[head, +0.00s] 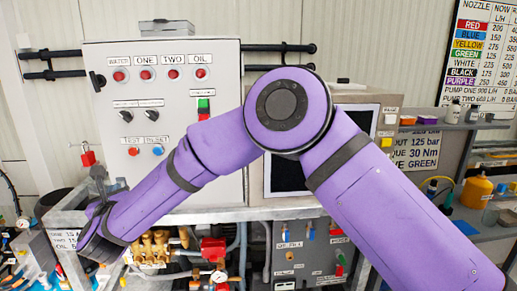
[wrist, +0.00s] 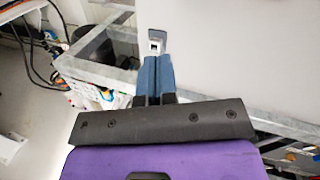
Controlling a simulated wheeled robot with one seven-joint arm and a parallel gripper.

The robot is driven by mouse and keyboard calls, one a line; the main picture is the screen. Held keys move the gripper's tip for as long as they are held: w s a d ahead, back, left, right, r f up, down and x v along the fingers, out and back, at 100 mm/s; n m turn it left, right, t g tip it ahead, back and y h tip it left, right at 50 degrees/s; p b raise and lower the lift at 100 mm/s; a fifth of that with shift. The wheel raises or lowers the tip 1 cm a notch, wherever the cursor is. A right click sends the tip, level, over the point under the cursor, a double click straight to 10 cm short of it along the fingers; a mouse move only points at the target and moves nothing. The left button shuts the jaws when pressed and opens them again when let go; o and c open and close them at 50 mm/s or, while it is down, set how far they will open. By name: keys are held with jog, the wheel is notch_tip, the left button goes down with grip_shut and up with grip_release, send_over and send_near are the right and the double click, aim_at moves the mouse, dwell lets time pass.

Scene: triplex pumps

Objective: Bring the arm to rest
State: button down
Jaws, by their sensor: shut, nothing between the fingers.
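My purple arm fills the middle of the head view, bent at a large round joint in front of the control panel (head: 215,85). Its far end reaches down to the left, by the left end of the metal frame. In the wrist view my gripper (wrist: 153,62) has its two blue-grey fingers side by side, with nothing held between them. A small grey piece with a white front (wrist: 157,40) shows just beyond the fingertips against the pale panel face; I cannot tell whether the fingers touch it. The fingertips are not clear in the head view.
A metal frame (wrist: 92,52) runs close beside the fingers. Pump parts with brass and red fittings (head: 155,245) sit below the panel. A dark screen (head: 285,175) is partly behind my arm. Shelves at right hold an orange container (head: 476,191) and small items. Cables hang at far left.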

jog(key=w+d+r+n+g+y, duration=0.1)
jog(key=w+d+r+n+g, duration=0.15)
jog(key=d+r+n, duration=0.4)
jog(key=w+d+r+n+g+y, duration=0.1)
jog(key=w+d+r+n+y, duration=0.15)
jog(key=d+r+n, duration=0.45)
jog(key=s+d+r+n+g+h, duration=0.1)
jog(key=d+r+n+h, duration=0.2)
jog(key=d, duration=0.8)
jog(key=s+d+r+n+g+h, duration=0.1)
jog(key=d+r+n, duration=0.25)
jog(key=d, duration=0.65)
jog(key=s+d+n+g+h, duration=0.1)
jog(key=s+d+n, duration=0.15)
jog(key=d, duration=0.35)
jog(key=s+d+n+h, duration=0.1)
jog(key=s+d+h, duration=0.1)
jog(key=s+d, duration=0.3)
jog(key=s+d+n+g+h, duration=0.1)
jog(key=s+d, duration=0.1)
jog(key=d, duration=0.6)
jog(key=s+d+f+n+g+h, duration=0.1)
jog(key=s+d+f+n+g, duration=0.1)
jog(key=s+d, duration=0.5)
jog(key=s+d+f+n+g+h, duration=0.1)
jog(key=s+d+f, duration=0.3)
jog(key=s+d, duration=0.4)
jog(key=s+n+h, duration=0.1)
jog(key=s, duration=0.2)
jog(key=shift+g, duration=0.35)
